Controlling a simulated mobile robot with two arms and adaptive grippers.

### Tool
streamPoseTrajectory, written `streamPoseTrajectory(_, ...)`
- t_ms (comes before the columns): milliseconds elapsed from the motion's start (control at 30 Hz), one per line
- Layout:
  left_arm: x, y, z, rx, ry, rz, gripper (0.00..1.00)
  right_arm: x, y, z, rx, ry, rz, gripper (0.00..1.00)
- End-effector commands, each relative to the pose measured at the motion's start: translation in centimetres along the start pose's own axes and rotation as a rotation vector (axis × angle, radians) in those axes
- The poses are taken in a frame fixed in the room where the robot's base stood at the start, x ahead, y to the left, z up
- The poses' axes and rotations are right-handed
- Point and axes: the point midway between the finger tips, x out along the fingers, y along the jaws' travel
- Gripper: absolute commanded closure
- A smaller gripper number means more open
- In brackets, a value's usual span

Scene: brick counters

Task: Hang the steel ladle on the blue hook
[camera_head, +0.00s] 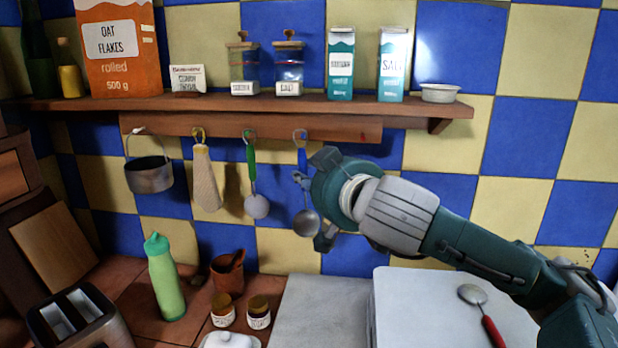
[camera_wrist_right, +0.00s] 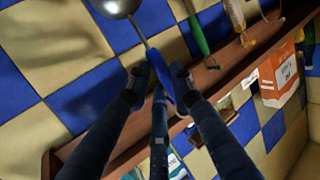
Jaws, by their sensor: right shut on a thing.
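The steel ladle (camera_head: 306,222) hangs bowl down in front of the tiled wall, its blue handle (camera_head: 302,157) upright below the blue hook (camera_head: 300,134). The handle's top is close to the hook; I cannot tell whether it is over it or just in front. My right gripper (camera_head: 310,190) is shut on the ladle, coming in from the right and partly hiding its shaft. In the right wrist view, the fingers (camera_wrist_right: 158,88) close around the blue handle (camera_wrist_right: 161,72), and the bowl (camera_wrist_right: 115,6) shows at the top edge. My left gripper is out of view.
Left on the rail hang a pot (camera_head: 149,175), a beige mitt (camera_head: 206,178) and a green-handled utensil (camera_head: 257,206). The shelf (camera_head: 250,104) above holds jars and cartons. A red-handled spoon (camera_head: 484,312) lies on the white surface below. A green bottle (camera_head: 166,285) stands left.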

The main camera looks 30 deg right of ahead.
Motion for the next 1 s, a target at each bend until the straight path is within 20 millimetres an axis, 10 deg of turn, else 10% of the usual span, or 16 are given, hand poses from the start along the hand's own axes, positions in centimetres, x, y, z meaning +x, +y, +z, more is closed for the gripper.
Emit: streamPoseTrajectory(1000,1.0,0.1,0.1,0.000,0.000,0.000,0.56,4.7,2.6,0.3,0.000,0.002,0.000,1.00)
